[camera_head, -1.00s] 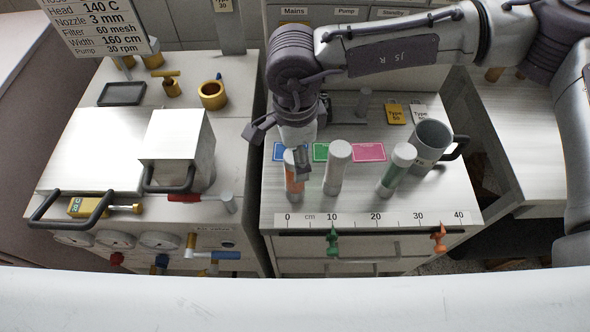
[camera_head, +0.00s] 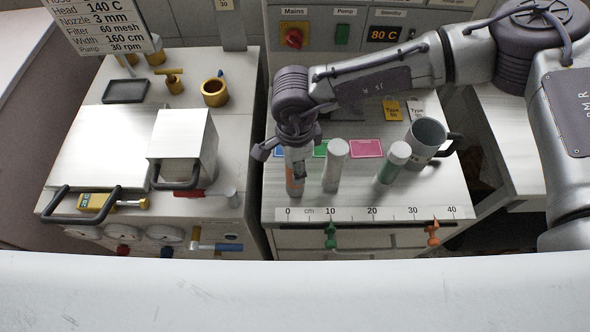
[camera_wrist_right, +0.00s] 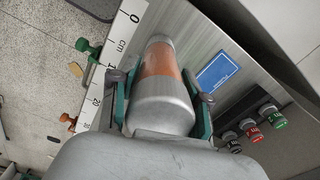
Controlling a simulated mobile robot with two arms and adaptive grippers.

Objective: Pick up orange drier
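The orange drier (camera_head: 292,180) is an upright grey cylinder with an orange band. It stands at the left of the right-hand bench, behind the ruler. My right gripper (camera_head: 296,160) is over its top and hides its upper part. In the right wrist view the drier (camera_wrist_right: 162,72) lies between the two green-padded fingers of the gripper (camera_wrist_right: 160,88). The fingers flank its wide grey cap, looking close to its sides; firm contact is not clear. My left gripper is not in view.
A plain pale cylinder (camera_head: 335,168) stands close right of the drier, then a green-banded one (camera_head: 393,165) and a grey mug (camera_head: 427,140). The ruler (camera_head: 370,214) runs along the front edge. A metal press block (camera_head: 183,140) is on the left bench.

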